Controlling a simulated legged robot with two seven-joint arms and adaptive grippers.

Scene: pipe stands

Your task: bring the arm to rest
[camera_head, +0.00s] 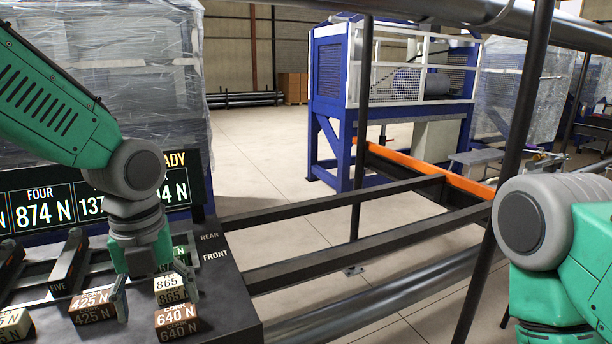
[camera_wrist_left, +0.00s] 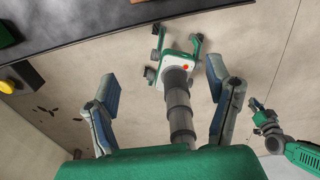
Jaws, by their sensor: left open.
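My left arm comes in from the left in the head view. Its gripper (camera_head: 154,292) points down over the dark bench top, among the labelled blocks. Its two fingers stand apart, and the pale block marked 865 (camera_head: 170,284) shows between them in the picture; I cannot tell whether they touch it. In the left wrist view the open left fingers (camera_wrist_left: 160,92) have no block between them. My right arm shows at the right edge of the head view, bent downward; its gripper is out of that frame.
A brown 425 N block (camera_head: 92,308) and a brown 640 N block (camera_head: 177,321) lie near the left gripper. A display panel (camera_head: 75,203) stands behind. Dark rails (camera_head: 340,249) cross the middle, with upright posts. A blue-framed machine (camera_head: 335,130) stands beyond on open floor.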

